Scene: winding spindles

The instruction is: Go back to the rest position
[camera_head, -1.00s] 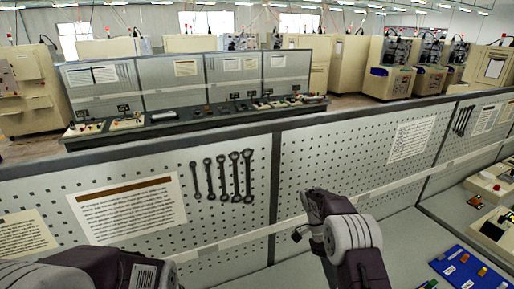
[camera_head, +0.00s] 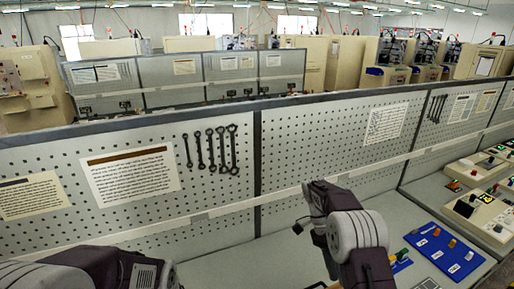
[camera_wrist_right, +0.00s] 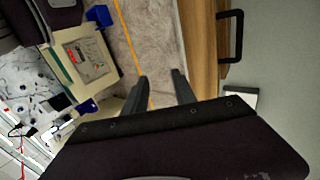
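My right arm (camera_head: 352,235) is folded up in the lower middle of the head view, above the grey worktop. In the right wrist view my right gripper (camera_wrist_right: 161,76) shows two dark fingers standing apart with nothing between them. Floor and a wooden cabinet edge show beyond the fingers. My left arm (camera_head: 90,270) shows at the bottom left of the head view; its gripper is out of sight. No spindle can be made out clearly.
A pegboard wall (camera_head: 330,150) with wrenches (camera_head: 212,150) and printed sheets stands in front of me. A blue tray (camera_head: 470,266) with small coloured parts and pale control boxes (camera_head: 480,213) lie on the worktop at right.

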